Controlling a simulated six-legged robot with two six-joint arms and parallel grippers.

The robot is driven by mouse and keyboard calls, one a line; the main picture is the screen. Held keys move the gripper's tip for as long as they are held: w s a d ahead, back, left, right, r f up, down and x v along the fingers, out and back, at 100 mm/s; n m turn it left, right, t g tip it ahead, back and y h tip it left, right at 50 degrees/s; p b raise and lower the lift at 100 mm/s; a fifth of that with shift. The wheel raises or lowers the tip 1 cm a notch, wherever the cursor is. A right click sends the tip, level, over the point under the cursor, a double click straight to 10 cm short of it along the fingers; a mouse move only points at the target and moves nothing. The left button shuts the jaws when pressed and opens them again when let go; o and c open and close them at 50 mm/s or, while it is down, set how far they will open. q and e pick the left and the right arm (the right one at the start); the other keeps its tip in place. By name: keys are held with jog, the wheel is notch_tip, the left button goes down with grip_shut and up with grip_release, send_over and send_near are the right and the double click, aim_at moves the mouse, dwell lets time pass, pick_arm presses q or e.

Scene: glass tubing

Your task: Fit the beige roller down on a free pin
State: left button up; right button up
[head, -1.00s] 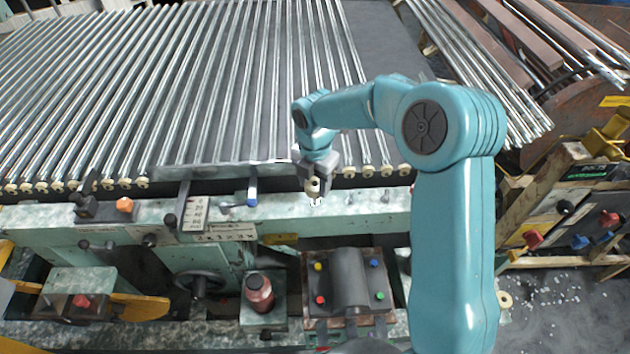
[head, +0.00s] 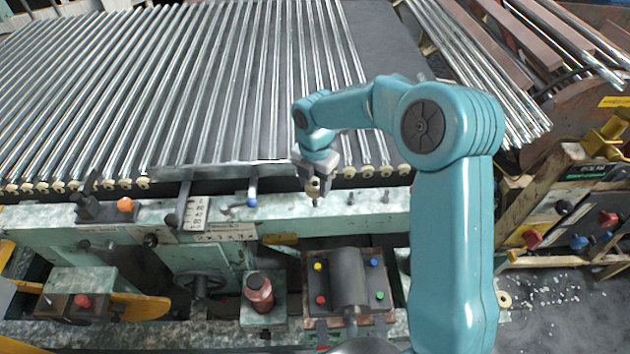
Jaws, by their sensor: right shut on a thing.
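My right gripper (head: 314,184) is over the pale green rail (head: 285,222) at the front of the tube bed. It is shut on a small beige roller (head: 314,188), which is partly hidden by the fingers. A pin (head: 315,201) shows just below the roller; I cannot tell whether the roller touches it. Two bare pins, a nearer one (head: 350,197) and a farther one (head: 385,196), stand upright on the rail to the right. My left gripper is not in view.
Glass tubes (head: 215,90) fill the bed behind, their front ends in beige rollers. A red-brown bottle (head: 259,292) and a box with coloured knobs (head: 318,280) are below the rail.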

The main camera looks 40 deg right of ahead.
aim_at(315, 195)
jog(key=shift+f, duration=0.15)
jog(key=shift+f+b, duration=0.3)
jog(key=shift+f, duration=0.05)
jog(key=shift+f+b, duration=1.3)
jog(key=shift+f, duration=0.6)
jog(key=o, duration=1.1)
notch_tip(315, 195, up, 16)
jog(key=shift+r, duration=0.25)
jog(key=shift+f, duration=0.1)
